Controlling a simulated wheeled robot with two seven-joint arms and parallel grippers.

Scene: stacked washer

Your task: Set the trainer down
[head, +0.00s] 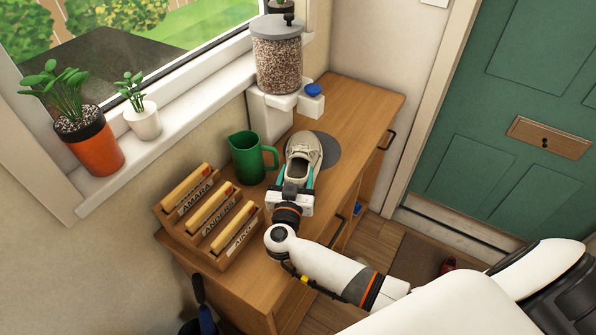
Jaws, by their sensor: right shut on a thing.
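A beige trainer (301,153) with a pale sole is over the wooden cabinet top, its toe pointing away from me. My right gripper (294,186) is shut on the trainer at its heel end, with teal finger parts along its sides. A round grey mat (328,151) lies on the cabinet top, partly hidden behind the trainer. I cannot tell whether the sole touches the mat or hangs just above it. My left gripper is not in view.
A green jug (247,158) stands left of the trainer. A wooden letter rack (212,217) with name labels is nearer. The cabinet top (358,103) is clear at the far right.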

